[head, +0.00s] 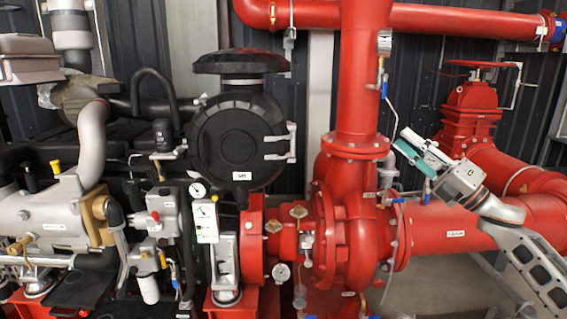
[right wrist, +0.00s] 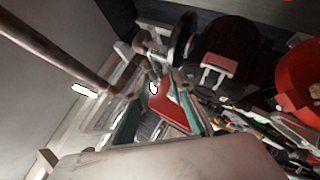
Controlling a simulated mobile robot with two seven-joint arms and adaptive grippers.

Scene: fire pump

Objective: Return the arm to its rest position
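My right gripper (head: 402,141) is at the right of the head view, in front of the red pipework and pointing up and left. Its two teal-padded fingers also show in the right wrist view (right wrist: 158,108), standing apart with nothing held between them. The red surface (right wrist: 172,108) seen between the fingers lies beyond them. My right arm comes in from the lower right of the head view. My left arm and gripper are not in view.
A red pump (head: 340,235) and its vertical pipe (head: 366,85) stand left of my right gripper. A red valve with a handwheel (head: 478,65) is behind it. A black round housing (head: 238,140) and grey engine parts (head: 50,215) fill the left.

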